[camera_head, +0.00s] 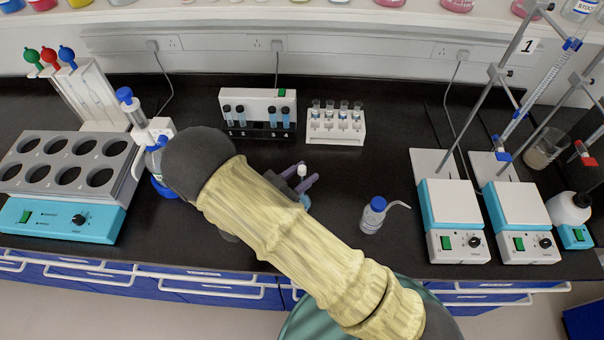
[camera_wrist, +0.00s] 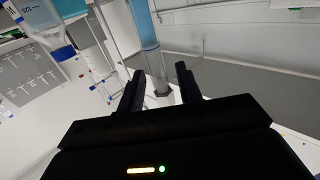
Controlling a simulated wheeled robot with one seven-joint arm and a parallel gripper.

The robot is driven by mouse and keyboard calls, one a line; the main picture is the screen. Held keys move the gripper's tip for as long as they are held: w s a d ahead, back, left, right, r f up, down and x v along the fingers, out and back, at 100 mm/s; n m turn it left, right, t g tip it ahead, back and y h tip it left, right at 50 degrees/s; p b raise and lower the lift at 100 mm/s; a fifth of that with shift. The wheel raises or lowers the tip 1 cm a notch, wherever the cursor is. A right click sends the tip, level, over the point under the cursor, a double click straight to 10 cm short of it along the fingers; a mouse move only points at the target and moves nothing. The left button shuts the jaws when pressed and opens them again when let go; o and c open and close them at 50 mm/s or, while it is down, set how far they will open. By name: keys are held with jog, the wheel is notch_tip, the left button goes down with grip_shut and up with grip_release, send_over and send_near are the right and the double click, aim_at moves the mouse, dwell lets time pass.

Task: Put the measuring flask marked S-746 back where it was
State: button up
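A small flask (camera_head: 305,201) with blue liquid and a white stopper stands near the middle of the black bench, partly hidden by my arm. No S-746 marking is readable on it. My gripper (camera_head: 297,177) is at its upper part, with the dark fingers spread on either side. In the wrist view my gripper (camera_wrist: 160,82) shows two separate fingers with a clear tube holding blue liquid (camera_wrist: 146,32) between or beyond them. Gaps show beside the tube. Whether it is this flask's neck, I cannot tell for sure.
Behind stand a white device with tubes (camera_head: 258,110) and a white vial rack (camera_head: 336,125). A wash bottle (camera_head: 373,215) stands to the right, before two stirrers (camera_head: 455,215) with stands. A heating block (camera_head: 70,185) is at left. Bare bench lies between wash bottle and rack.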

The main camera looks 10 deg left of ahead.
jog(key=shift+r, duration=0.25)
jog(key=b+v, duration=0.4)
jog(key=v, duration=0.8)
jog(key=shift+f, duration=0.2)
